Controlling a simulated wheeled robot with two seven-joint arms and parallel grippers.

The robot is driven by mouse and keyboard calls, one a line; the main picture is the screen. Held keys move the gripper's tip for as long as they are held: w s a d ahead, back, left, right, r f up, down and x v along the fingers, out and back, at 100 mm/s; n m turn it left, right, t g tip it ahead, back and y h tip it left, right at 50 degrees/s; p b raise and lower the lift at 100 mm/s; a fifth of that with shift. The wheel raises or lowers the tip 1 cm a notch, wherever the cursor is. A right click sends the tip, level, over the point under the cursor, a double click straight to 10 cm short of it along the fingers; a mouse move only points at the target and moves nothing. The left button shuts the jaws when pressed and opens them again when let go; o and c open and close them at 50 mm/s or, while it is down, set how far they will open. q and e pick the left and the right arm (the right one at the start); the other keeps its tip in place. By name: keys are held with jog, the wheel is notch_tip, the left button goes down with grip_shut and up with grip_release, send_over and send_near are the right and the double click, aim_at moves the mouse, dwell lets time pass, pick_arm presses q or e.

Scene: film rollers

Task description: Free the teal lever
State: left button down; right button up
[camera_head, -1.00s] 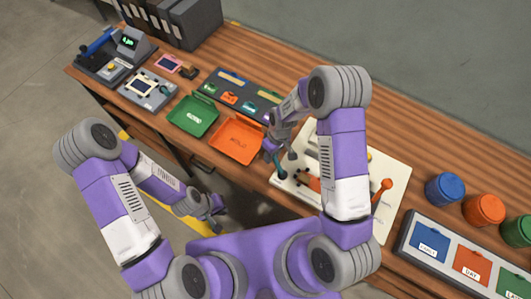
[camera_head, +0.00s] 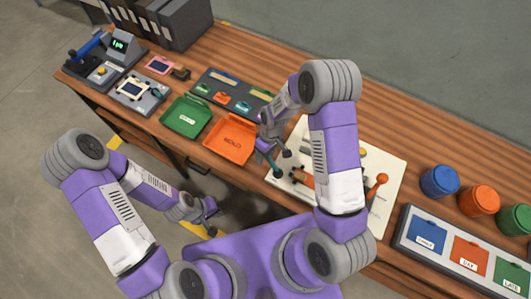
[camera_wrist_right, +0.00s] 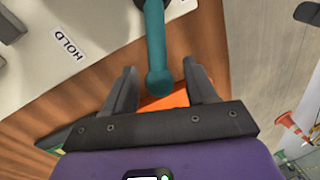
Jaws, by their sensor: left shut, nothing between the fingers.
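The teal lever (camera_head: 274,166) stands at the left edge of the cream board (camera_head: 388,163). In the right wrist view, the teal lever (camera_wrist_right: 156,45) comes down from the top and its round knob lies between my right fingers. My right gripper (camera_wrist_right: 161,88) is open, with a gap on both sides of the knob; I cannot tell how deep the knob sits. In the head view, my right gripper (camera_head: 272,147) is over the board's left edge, and my right arm hides much of the board. My left gripper (camera_head: 208,208) is shut and empty, in front of the bench and away from the lever.
An orange lever (camera_head: 377,184) stands on the board's right side. An orange tray (camera_head: 230,138) and a green tray (camera_head: 186,117) lie to the left. Blue (camera_head: 439,181), orange (camera_head: 479,200) and green (camera_head: 515,219) jars stand at the right. A HOLD label (camera_wrist_right: 68,45) shows near the lever.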

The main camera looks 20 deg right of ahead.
jog(key=r, duration=0.5)
jog(key=d+r, duration=0.1)
jog(key=r, duration=0.1)
jog(key=shift+w+d+r+p, duration=0.1)
jog(key=shift+w+r+p, duration=0.1)
jog(key=shift+w+p, duration=0.15)
